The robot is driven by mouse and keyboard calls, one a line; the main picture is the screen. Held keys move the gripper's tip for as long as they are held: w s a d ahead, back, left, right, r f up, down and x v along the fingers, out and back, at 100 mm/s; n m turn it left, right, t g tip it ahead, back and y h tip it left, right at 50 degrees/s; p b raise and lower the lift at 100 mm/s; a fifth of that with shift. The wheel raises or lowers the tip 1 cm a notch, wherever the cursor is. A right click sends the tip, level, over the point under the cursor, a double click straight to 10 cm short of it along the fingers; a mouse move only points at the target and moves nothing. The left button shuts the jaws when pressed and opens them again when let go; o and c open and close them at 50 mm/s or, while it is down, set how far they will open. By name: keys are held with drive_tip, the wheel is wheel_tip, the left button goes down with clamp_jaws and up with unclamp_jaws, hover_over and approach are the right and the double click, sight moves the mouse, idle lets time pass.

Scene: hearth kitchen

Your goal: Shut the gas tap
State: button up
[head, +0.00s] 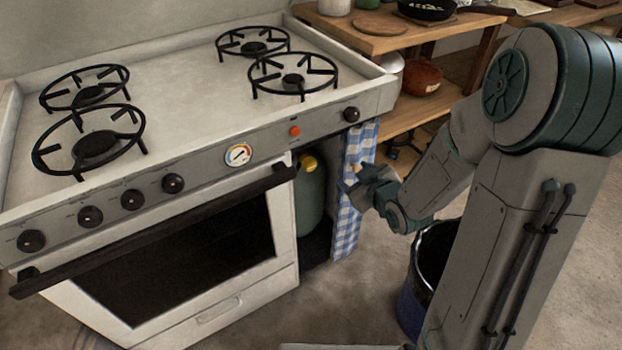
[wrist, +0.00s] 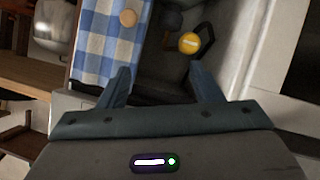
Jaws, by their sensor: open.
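The yellow gas tap (head: 308,163) sits on top of a green gas cylinder (head: 309,205) in the open compartment right of the oven. In the wrist view, the tap's round yellow face (wrist: 189,43) shows a pale bar across it and lies beyond the fingers, right of centre. My gripper (head: 352,178) is in front of the blue-and-white checked curtain (head: 346,238), to the right of the tap and apart from it. In the wrist view, my gripper (wrist: 162,78) is open, with nothing between its fingers.
The oven (head: 190,250) with its black handle bar (head: 160,230) borders the compartment on the left. The curtain hangs at its right side, with a round wooden knob (wrist: 127,18) in front. A dark bin (head: 412,290) stands below my arm. Wooden shelves (head: 410,110) are behind.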

sight(312, 167)
drive_tip(key=a+f+t+y+b, duration=0.25)
drive_tip(key=f+y+b, duration=0.2)
drive_tip(key=f, duration=0.25)
drive_tip(key=shift+n+t, duration=0.35)
drive_tip(key=shift+n, duration=0.05)
drive_tip(key=b+x, duration=0.3)
drive_tip(key=x, duration=0.1)
drive_tip(key=a+b+x, duration=0.1)
drive_tip(key=b+x, duration=0.2)
drive_tip(key=x, duration=0.2)
drive_tip(key=s+b+x, duration=0.1)
drive_tip(key=b+x, duration=0.2)
drive_tip(key=x, duration=0.1)
drive_tip(key=shift+w+a+r, duration=0.15)
drive_tip(key=shift+w+a, duration=0.2)
drive_tip(key=shift+w, duration=0.05)
drive_tip(key=c, duration=1)
